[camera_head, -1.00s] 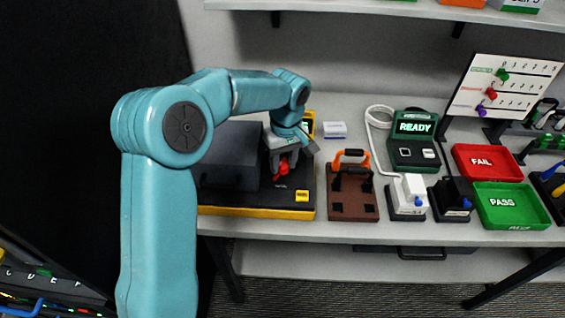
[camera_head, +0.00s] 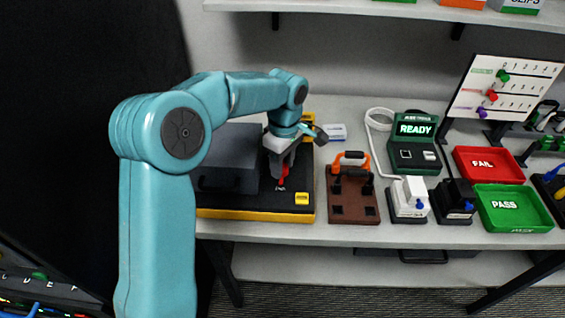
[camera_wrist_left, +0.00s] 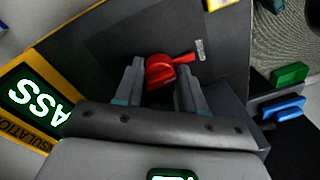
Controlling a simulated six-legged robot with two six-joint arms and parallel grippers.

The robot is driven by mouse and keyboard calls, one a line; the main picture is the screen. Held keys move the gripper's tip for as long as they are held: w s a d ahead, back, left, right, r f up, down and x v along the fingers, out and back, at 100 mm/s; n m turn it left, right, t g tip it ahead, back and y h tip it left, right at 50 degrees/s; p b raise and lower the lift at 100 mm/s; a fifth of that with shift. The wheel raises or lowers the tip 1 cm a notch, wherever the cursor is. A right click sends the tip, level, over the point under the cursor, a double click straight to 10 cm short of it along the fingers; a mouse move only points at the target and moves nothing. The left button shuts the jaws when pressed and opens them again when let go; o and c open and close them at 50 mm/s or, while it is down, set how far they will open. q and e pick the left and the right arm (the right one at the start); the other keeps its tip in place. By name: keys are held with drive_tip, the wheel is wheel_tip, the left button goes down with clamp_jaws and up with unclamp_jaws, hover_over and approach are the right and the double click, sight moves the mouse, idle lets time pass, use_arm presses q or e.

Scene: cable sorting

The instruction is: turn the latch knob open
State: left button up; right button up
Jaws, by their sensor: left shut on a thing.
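The red latch knob (camera_head: 283,176) sits on the dark top of a black and yellow unit (camera_head: 262,213), beside a grey box-like cover (camera_head: 228,160). My left gripper (camera_head: 280,170) reaches down over the knob from above. In the left wrist view the knob (camera_wrist_left: 160,71) lies between the two grey fingers of the left gripper (camera_wrist_left: 158,82), which is shut on it. The knob's pointed handle extends toward the upper right there. In the head view the gripper hides part of the knob. My right gripper is not in view.
A brown block with an orange handle (camera_head: 352,205) stands right of the unit. Further right are a tester reading READY (camera_head: 414,150), a red FAIL tray (camera_head: 488,165) and a green PASS tray (camera_head: 512,208). A shelf (camera_head: 400,10) runs above the table.

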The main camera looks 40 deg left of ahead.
use_arm(q)
drive_tip(key=shift+a+r, duration=0.1)
drive_tip(key=o, duration=1)
drive_tip(key=shift+w+a, duration=0.1)
drive_tip(key=shift+w, duration=0.05)
drive_tip(key=shift+r, duration=0.2)
drive_tip(key=r, duration=0.5)
drive_tip(key=r+p, duration=0.1)
drive_tip(key=r, duration=0.4)
drive_tip(key=r+p, duration=0.1)
drive_tip(key=r, duration=0.4)
drive_tip(key=shift+w+r, duration=0.35)
drive_tip(key=shift+w, duration=0.05)
